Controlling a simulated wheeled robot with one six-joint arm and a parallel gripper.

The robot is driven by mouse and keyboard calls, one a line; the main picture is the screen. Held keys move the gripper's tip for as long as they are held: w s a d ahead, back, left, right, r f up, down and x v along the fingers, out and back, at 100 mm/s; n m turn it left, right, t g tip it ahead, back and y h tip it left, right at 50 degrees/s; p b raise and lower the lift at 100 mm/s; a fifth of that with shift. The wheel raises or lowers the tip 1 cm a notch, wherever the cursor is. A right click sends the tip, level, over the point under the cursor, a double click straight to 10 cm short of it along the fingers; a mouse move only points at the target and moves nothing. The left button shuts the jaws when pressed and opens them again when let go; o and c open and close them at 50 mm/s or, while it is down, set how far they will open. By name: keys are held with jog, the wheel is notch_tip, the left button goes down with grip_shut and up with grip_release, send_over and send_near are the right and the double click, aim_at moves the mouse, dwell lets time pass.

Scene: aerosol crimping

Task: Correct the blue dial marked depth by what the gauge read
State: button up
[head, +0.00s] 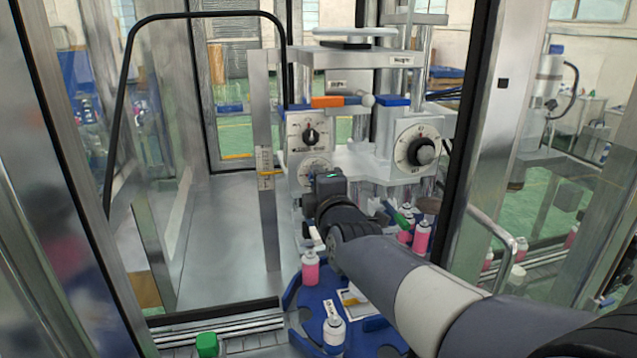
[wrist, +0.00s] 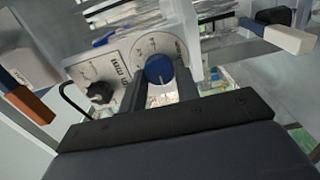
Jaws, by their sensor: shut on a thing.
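The blue dial (wrist: 158,69) shows in the wrist view, with a pale line on its face and a round white scale plate (wrist: 172,45) behind it. My gripper (wrist: 160,83) has one finger on each side of the dial and is shut on it. In the head view my gripper (head: 309,203) is at the front of the press, just below the scale plate (head: 315,167), and hides the blue dial. The scale marks are too small to read. I cannot pick out a gauge reading in either view.
A black knob (head: 310,136) sits above the scale plate; it also shows in the wrist view (wrist: 100,92). A larger black dial (head: 423,152) is to the right. An orange-handled bar (head: 328,102) is above. Metal door posts (head: 480,110) frame the opening.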

jog(key=o, duration=1)
jog(key=s, duration=0.3)
jog(key=s+d+b, duration=0.1)
jog(key=s, duration=0.3)
jog(key=s+d, duration=0.1)
jog(key=s, duration=0.2)
jog(key=shift+s, duration=0.35)
jog(key=shift+w, duration=0.1)
jog(key=shift+w+a+p, duration=0.15)
jog(key=shift+w+a, duration=0.2)
jog(key=shift+w, duration=1.4)
jog(key=shift+w+a+p, duration=0.2)
jog(key=shift+w+a, duration=0.15)
jog(key=shift+w, duration=1.4)
jog(key=shift+w+a+p, duration=0.15)
jog(key=shift+w+a, duration=0.2)
jog(key=shift+w, duration=1.4)
jog(key=shift+s, duration=0.1)
